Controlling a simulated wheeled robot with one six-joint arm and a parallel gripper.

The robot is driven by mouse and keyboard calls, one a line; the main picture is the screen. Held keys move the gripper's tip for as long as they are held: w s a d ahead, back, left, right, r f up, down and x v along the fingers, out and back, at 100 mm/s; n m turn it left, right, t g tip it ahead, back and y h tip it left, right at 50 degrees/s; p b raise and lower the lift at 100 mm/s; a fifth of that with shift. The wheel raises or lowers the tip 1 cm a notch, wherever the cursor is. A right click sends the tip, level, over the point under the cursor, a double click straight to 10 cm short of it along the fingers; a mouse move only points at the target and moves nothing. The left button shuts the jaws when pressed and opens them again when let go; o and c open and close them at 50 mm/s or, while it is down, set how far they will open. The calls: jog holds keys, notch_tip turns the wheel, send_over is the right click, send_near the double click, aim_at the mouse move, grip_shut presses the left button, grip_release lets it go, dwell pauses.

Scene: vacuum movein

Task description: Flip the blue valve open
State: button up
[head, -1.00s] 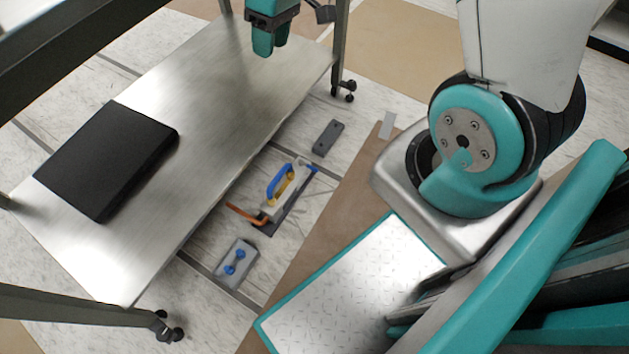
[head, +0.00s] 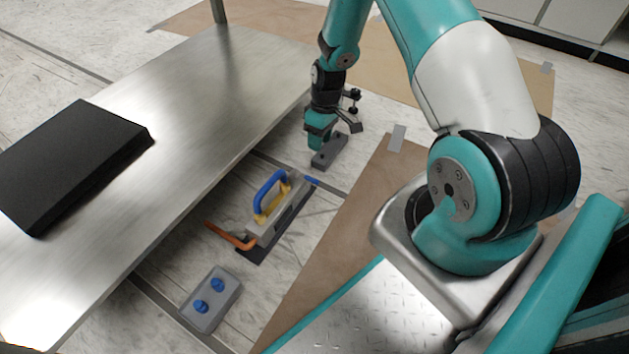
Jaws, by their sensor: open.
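A grey device with a blue looped handle (head: 268,192), a yellow part under it and an orange lever (head: 232,236) lies on a black base on the floor, beside the metal table. A small blue lever (head: 312,180) sticks out at its far right end; it looks like the blue valve, but is too small to tell its position. My gripper (head: 319,139) points down beyond that end, at the grey block (head: 331,152), apart from the blue lever. Its fingers are small in the view, and it appears empty.
The metal table (head: 200,90) bears a black slab (head: 75,160). A grey plate with two blue knobs (head: 209,300) lies nearer on the floor. Brown sheeting (head: 350,215) covers the floor to the right.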

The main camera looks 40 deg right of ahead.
aim_at(307, 178)
jog(key=f+b, duration=0.2)
jog(key=f, duration=0.2)
jog(key=a+f+b, duration=0.1)
jog(key=f+b, duration=0.1)
jog(key=f, duration=0.2)
jog(key=a+f+b, duration=0.1)
jog(key=f+b, duration=0.1)
jog(key=f, duration=0.3)
jog(key=shift+s+a+b, duration=0.25)
jog(key=shift+s+b, duration=0.15)
grip_shut()
